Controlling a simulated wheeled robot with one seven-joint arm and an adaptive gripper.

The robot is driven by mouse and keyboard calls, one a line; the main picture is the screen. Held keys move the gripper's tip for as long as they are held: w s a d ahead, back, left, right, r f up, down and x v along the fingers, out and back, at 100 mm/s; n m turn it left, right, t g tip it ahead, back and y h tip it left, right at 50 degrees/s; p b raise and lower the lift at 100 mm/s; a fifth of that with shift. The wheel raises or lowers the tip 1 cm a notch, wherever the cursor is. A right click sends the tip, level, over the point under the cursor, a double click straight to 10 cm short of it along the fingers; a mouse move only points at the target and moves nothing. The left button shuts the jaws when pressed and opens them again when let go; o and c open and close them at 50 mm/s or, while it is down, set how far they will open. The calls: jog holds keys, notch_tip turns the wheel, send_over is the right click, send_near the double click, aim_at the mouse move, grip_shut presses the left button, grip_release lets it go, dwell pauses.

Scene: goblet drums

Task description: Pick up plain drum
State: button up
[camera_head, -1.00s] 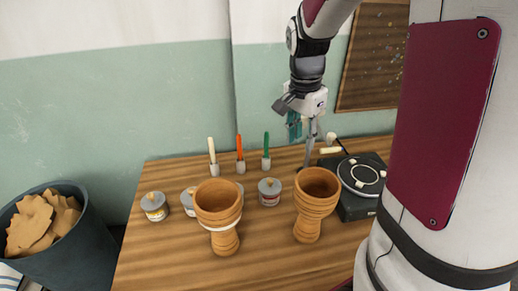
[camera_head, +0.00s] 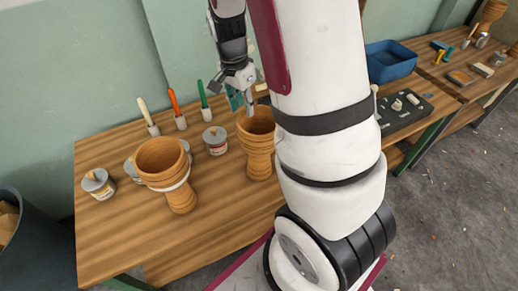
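The plain drum (camera_head: 259,163) is a brown goblet drum without a white band. It stands upright on the wooden table, its right side partly covered by my arm. A second goblet drum (camera_head: 163,162), with a white band around its lower bowl, stands to its left. My gripper (camera_head: 243,102) points down at the plain drum's far rim, its fingers apart and nothing seen between them. One fingertip overlaps the rim in the picture; I cannot tell whether it touches or is inside the drum.
Grey-lidded cans (camera_head: 215,140) stand around the banded drum. White, orange and green-handled tools (camera_head: 177,108) stand in holders at the back. A dark bin (camera_head: 45,245) is at the left. A blue crate (camera_head: 390,62) stands to the right, behind my arm.

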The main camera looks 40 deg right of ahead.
aim_at(244, 111)
jog(key=shift+d+f, duration=0.2)
jog(key=shift+f, duration=1.65)
grip_shut()
